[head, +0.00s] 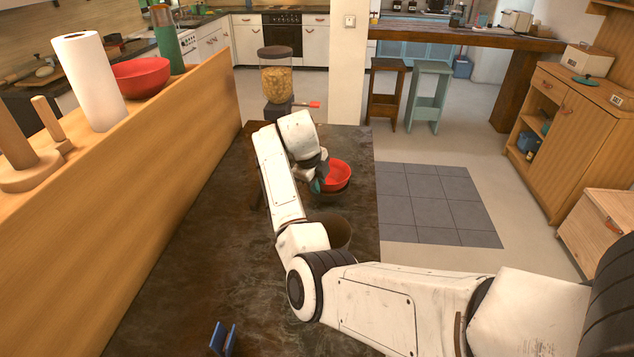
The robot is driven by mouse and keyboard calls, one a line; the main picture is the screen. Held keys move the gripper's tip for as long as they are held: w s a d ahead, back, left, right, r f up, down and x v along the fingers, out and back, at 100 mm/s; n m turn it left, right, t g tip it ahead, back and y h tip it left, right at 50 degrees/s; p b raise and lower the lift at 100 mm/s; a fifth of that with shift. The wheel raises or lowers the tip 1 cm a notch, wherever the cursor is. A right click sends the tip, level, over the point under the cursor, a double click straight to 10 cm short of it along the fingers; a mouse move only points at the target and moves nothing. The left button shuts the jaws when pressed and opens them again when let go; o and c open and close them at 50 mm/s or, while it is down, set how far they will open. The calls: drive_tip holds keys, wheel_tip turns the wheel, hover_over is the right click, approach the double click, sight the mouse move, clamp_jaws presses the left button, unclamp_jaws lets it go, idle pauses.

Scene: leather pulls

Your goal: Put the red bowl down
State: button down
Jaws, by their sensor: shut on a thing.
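A small red bowl (338,174) is at the end of my arm, near the far right part of the dark countertop (205,265). It looks upright, its open side up. My gripper (318,184) is shut on the bowl's left side; the arm's wrist hides part of the grip. A dark round shape shows just under the bowl, and I cannot tell whether it is a dish or a shadow, or whether the bowl touches anything below. A second, larger red bowl (140,78) stands on the raised wooden ledge (165,150) at left.
A dispenser with yellow contents (277,75) stands at the counter's far end. A brown round container (335,230) is partly behind my arm. A blue item (222,338) is at the near edge. A paper roll (90,80) is on the ledge. The counter's left-middle is clear.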

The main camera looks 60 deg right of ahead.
drive_tip(key=c, duration=1.1)
unclamp_jaws()
drive_tip(key=shift+o, duration=0.2)
drive_tip(key=shift+r, duration=0.1)
drive_tip(key=shift+r, duration=0.2)
drive_tip(key=b+v, duration=0.1)
drive_tip(key=v, duration=1.1)
drive_tip(key=shift+r, duration=0.35)
drive_tip(key=shift+w, duration=0.1)
